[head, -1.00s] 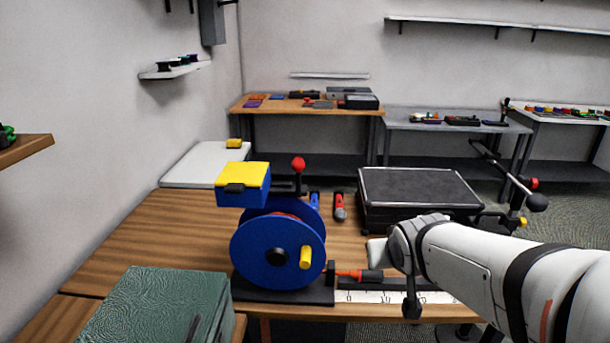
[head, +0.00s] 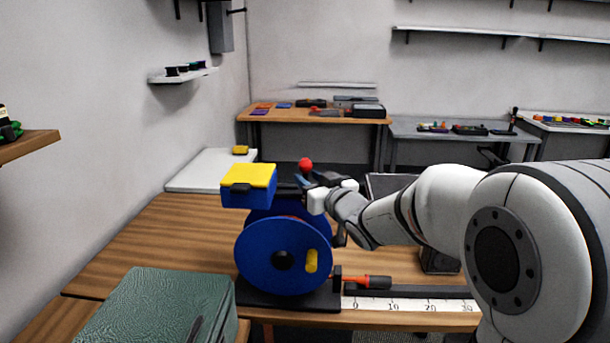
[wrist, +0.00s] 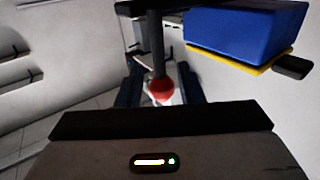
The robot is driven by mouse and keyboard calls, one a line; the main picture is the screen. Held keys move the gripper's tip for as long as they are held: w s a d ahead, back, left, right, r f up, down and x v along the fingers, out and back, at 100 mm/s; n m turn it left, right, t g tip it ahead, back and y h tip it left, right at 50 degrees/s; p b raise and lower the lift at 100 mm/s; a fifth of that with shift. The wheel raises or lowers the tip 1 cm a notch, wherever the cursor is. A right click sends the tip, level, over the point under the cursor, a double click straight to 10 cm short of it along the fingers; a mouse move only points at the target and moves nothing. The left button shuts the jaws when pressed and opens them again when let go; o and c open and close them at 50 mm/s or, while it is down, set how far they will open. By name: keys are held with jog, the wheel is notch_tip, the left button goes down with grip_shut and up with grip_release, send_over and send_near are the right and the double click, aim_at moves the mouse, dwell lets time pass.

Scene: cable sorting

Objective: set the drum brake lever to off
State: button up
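The brake lever's red ball knob (head: 305,164) stands above the blue cable drum (head: 270,258), behind the blue box with the yellow lid. My gripper (head: 314,179) is at the lever, just right of that box, and hides most of the lever's shaft. In the wrist view, the red knob (wrist: 161,91) and dark shaft (wrist: 157,55) appear between the two dark fingers of my gripper (wrist: 160,88). The fingers are apart, with gaps on both sides of the knob. No grip on it shows. I cannot read any brake marking.
The blue box with the yellow lid (head: 248,185) is close to my gripper's left; it also shows in the wrist view (wrist: 243,32). A yellow crank handle (head: 311,261) projects from the drum. Bare wood (head: 160,245) is at left.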

jog(key=shift+x, duration=1.4)
jog(key=shift+c, duration=0.4)
grip_shut()
